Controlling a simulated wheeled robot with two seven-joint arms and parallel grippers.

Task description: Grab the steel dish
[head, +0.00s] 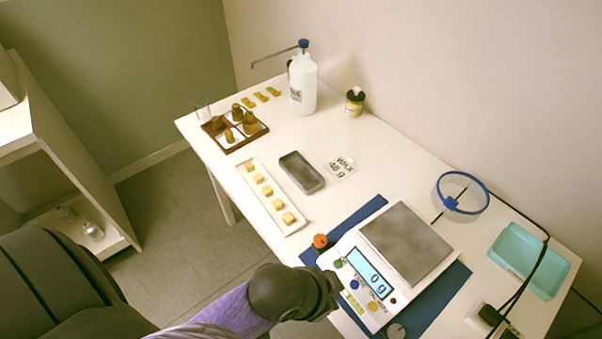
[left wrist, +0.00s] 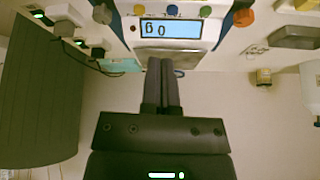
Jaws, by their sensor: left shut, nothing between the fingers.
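The steel dish (head: 301,172) is a grey, shallow rectangular tray lying on the white table, between the long white tray of yellow cubes and the wax card. It also appears in the left wrist view as a grey block at the upper right (left wrist: 297,37). My left gripper (head: 332,292) is by the front edge of the scale, well apart from the dish. In the left wrist view its two fingers (left wrist: 161,66) are together with nothing between them, pointing toward the scale's display. My right gripper is in neither view.
The scale (head: 405,243) reads 0 g and stands on a blue mat (head: 440,300). A white tray (head: 247,172) of cubes lies left of the dish, a "WAX 48 g" card (head: 341,167) right. A white bottle (head: 303,88) and a brown bottle rack (head: 227,148) stand at the back.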

